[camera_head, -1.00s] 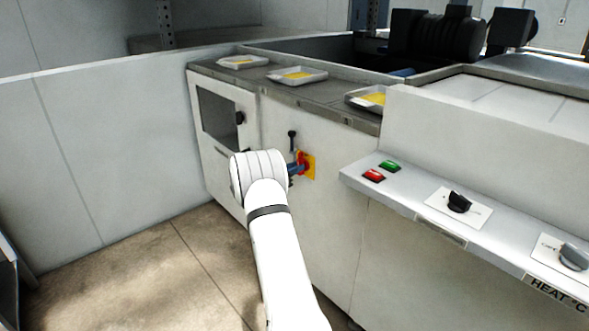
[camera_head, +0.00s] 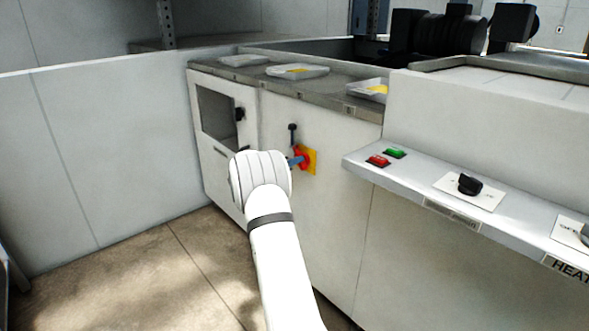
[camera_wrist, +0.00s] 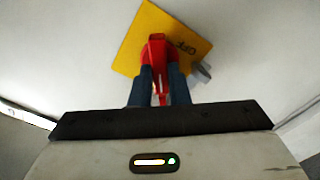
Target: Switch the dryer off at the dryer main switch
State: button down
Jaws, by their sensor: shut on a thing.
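The dryer main switch is a red rotary handle (camera_wrist: 156,48) on a yellow plate (camera_wrist: 130,60), set on a white cabinet front. The wrist view shows the word "OFF" on the plate, to the right of the handle. My gripper (camera_wrist: 160,88) has its two dark fingers closed on either side of the red handle. In the head view, the red handle (camera_head: 303,157) and yellow plate (camera_head: 311,167) show just right of my white wrist, which hides part of the gripper (camera_head: 295,162). A small grey piece sticks out beside the plate in the wrist view.
A dark lever (camera_head: 292,134) stands just above the switch. A sloping control ledge to the right carries a red button (camera_head: 378,161), a green button (camera_head: 395,153) and a black knob (camera_head: 469,184). White trays (camera_head: 298,71) lie on the counter. The floor at left is clear.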

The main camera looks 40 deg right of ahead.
jog(key=n, duration=1)
jog(key=shift+w+f, duration=0.1)
jog(key=shift+f, duration=0.05)
jog(key=shift+n, duration=0.5)
jog(key=c, duration=1.4)
grip_release()
jog(key=shift+f, duration=0.1)
jog(key=a, duration=0.2)
jog(key=a+p, duration=0.1)
jog(key=a, duration=0.2)
jog(key=a+p, duration=0.1)
jog(key=a, duration=0.1)
jog(key=shift+s+a, duration=0.25)
jog(key=shift+a, duration=0.15)
